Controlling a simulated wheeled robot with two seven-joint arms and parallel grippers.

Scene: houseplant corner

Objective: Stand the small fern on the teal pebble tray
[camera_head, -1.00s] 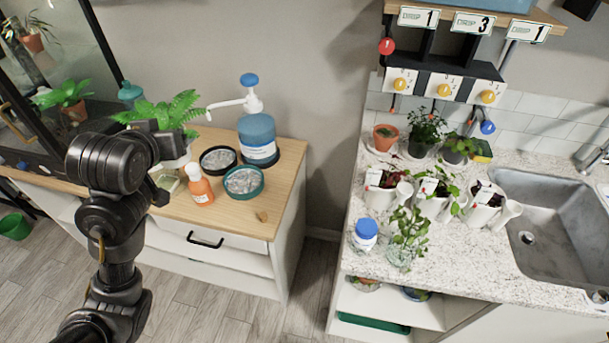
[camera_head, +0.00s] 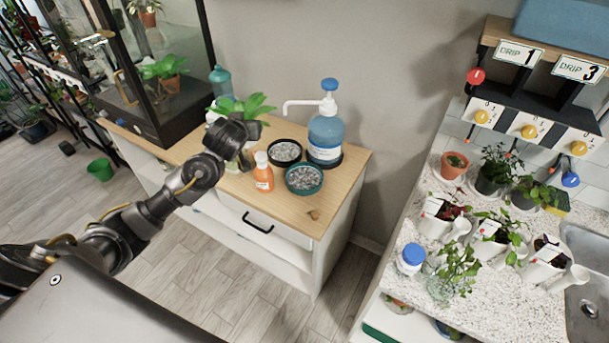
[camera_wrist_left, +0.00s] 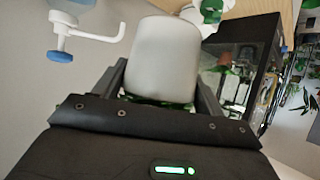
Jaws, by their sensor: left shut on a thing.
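The small fern (camera_head: 243,106) shows its green fronds just above and behind my left gripper (camera_head: 236,138) in the head view. My left gripper is shut on its white pot, which fills the space between the fingers in the left wrist view (camera_wrist_left: 165,60). In the head view the gripper mostly hides the pot, so I cannot tell whether its base touches anything. The teal pebble tray (camera_head: 304,191) lies on the wooden cabinet top, to the right of and nearer than the fern, with grey pebbles in it and no plant on it. My right gripper is not in view.
A black pebble tray (camera_head: 284,162) lies just behind the teal one. An orange bottle (camera_head: 263,176) stands left of the teal tray, and a blue pump bottle (camera_head: 325,135) stands behind it. A glass case (camera_head: 160,75) is at left.

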